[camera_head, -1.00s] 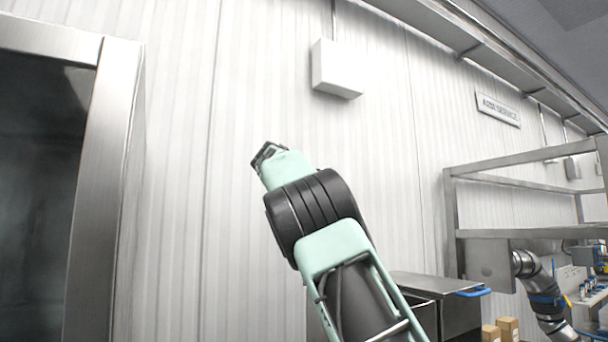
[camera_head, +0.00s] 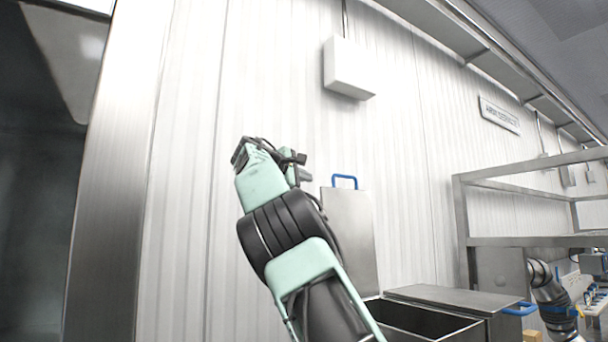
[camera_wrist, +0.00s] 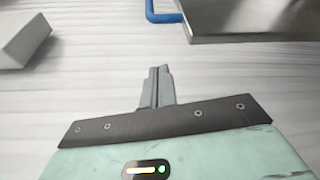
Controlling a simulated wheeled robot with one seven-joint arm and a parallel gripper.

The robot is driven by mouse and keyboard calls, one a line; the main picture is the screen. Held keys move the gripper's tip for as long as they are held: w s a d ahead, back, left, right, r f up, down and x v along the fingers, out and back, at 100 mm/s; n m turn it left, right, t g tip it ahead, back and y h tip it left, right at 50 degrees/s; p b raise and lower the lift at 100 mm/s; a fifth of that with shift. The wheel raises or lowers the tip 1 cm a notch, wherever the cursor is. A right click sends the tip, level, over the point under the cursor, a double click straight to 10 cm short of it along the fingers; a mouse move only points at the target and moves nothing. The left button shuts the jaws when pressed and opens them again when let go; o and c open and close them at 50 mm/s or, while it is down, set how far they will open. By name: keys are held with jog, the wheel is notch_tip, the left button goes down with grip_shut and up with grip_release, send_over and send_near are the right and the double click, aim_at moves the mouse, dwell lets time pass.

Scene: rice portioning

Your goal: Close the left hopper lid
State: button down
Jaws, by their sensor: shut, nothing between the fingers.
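The left hopper lid (camera_head: 350,235) stands upright and open in the head view. It is a flat metal panel with a blue handle (camera_head: 345,178) on its top edge. The open hopper bin (camera_head: 425,322) shows below it, partly hidden by my arm. My gripper (camera_head: 304,175) is up to the left of the lid's top, apart from it. In the wrist view my gripper's fingers (camera_wrist: 157,72) are shut and empty. The lid (camera_wrist: 255,20) and its blue handle (camera_wrist: 160,14) show beyond the fingers at upper right.
The right hopper lid (camera_head: 460,299) lies flat, with a blue handle (camera_head: 520,309) at its right. A metal rack (camera_head: 465,230) stands at the right. A metal frame (camera_head: 115,190) is at the left. A white wall box (camera_head: 348,70) is above my gripper.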

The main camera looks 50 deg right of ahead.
jog(key=s+d+p, duration=0.3)
jog(key=d, duration=0.3)
jog(key=shift+s+r, duration=0.2)
jog(key=shift+s, duration=0.05)
dwell(0.5)
